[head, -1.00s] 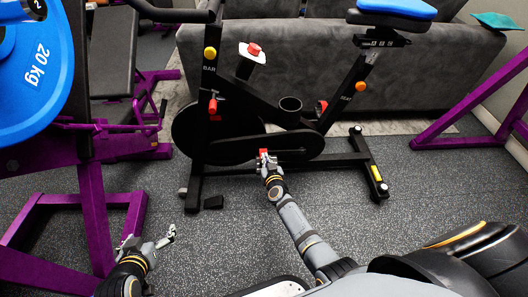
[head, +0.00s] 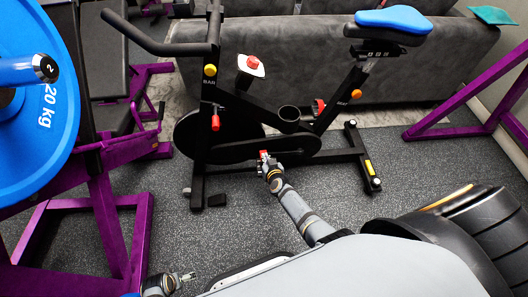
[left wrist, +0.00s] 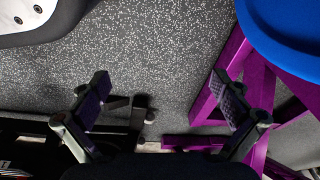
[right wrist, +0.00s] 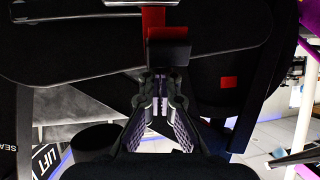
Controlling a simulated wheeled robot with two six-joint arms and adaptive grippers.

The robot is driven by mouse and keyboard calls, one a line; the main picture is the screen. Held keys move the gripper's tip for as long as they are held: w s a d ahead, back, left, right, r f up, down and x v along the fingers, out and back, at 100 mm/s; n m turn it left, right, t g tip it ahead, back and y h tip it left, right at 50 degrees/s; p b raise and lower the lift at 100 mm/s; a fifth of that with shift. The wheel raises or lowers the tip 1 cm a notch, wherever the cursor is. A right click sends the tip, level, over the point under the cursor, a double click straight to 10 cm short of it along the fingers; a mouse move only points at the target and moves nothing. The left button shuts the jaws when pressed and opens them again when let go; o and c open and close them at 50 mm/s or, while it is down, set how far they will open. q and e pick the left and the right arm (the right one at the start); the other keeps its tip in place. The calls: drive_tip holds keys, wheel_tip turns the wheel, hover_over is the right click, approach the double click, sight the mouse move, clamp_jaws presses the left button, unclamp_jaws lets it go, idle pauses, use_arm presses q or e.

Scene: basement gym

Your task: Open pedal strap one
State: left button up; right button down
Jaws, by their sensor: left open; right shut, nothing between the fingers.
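The exercise bike (head: 235,145) stands upright ahead. A red pedal strap (head: 264,154) shows low on its near side, at the tip of my right gripper (head: 266,163). In the right wrist view the red strap (right wrist: 153,20) rises behind a black pedal block (right wrist: 168,52). My right gripper (right wrist: 160,95) is shut and empty just below that block; I cannot tell whether it touches. Another red part (head: 318,106) shows by the bike's far side. My left gripper (head: 187,277) is open and empty, low over the floor at the bottom edge; its spread fingers show in the left wrist view (left wrist: 165,105).
A purple rack (head: 110,220) with a blue 20 kg plate (head: 35,125) stands at the left, near my left arm. A grey sofa (head: 330,60) is behind the bike. Another purple frame (head: 455,131) stands at the right. Speckled floor (head: 165,225) is clear before the bike.

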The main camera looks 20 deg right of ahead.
use_arm(q)
drive_tip(key=s+f, duration=0.1)
drive_tip(key=s+a+f+p, duration=0.1)
drive_tip(key=f, duration=0.1)
drive_tip(key=shift+a, duration=0.1)
use_arm(e)
drive_tip(key=w, duration=0.1)
drive_tip(key=w+d+r, duration=0.1)
drive_tip(key=w, duration=0.3)
drive_tip(key=shift+w+d+r, duration=0.2)
drive_tip(key=shift+d+r, duration=0.1)
drive_tip(key=shift+r, duration=0.1)
use_arm(q)
drive_tip(key=shift+s, duration=0.2)
use_arm(e)
drive_tip(key=shift+r, duration=0.1)
idle(0.6)
use_arm(q)
drive_tip(key=shift+w+r+p, duration=0.1)
drive_tip(key=shift+r+p, duration=0.7)
use_arm(e)
drive_tip(key=shift+r, duration=0.7)
